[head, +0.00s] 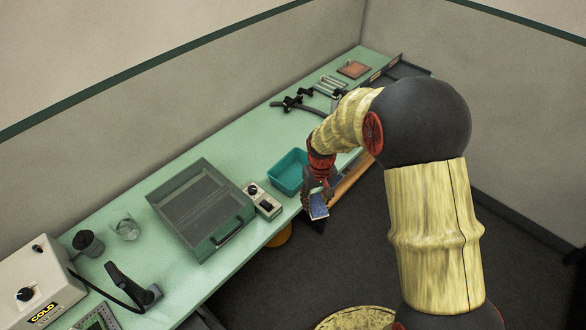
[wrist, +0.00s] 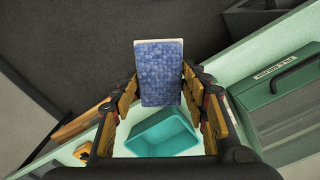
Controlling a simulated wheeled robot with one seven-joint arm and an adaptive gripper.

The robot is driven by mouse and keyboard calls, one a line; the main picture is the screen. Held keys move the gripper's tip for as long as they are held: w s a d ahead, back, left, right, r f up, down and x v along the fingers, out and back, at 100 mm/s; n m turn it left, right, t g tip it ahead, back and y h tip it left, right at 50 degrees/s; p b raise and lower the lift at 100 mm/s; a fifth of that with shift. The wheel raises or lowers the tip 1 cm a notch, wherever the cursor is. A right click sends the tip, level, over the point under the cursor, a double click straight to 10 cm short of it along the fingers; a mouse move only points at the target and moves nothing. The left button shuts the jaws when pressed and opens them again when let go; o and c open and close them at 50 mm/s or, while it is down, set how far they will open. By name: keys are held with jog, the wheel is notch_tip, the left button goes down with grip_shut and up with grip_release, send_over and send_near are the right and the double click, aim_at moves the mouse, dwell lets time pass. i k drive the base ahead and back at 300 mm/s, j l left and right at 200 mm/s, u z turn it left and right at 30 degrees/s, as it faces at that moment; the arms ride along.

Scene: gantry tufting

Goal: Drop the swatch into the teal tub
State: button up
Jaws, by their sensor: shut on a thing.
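The swatch (wrist: 159,75) is a blue patterned rectangle with a pale edge. It is held between the fingers of my gripper (wrist: 158,95) in the wrist view. In the head view the swatch (head: 318,208) hangs below my gripper (head: 316,190), at the front edge of the green bench. The teal tub (head: 287,171) is an open, empty-looking box on the bench, just left of and behind my gripper. In the wrist view the tub (wrist: 160,140) shows below the swatch, between the fingers. The swatch is apart from the tub.
A green lidded case (head: 202,210) and a small control box (head: 262,199) stand left of the tub. Black clamps (head: 293,102) and metal rods lie farther back. A glass beaker (head: 127,229) and a white device (head: 35,285) stand at the near left. Dark floor lies before the bench.

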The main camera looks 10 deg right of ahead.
aim_at(298, 177)
jog(key=i, duration=0.9)
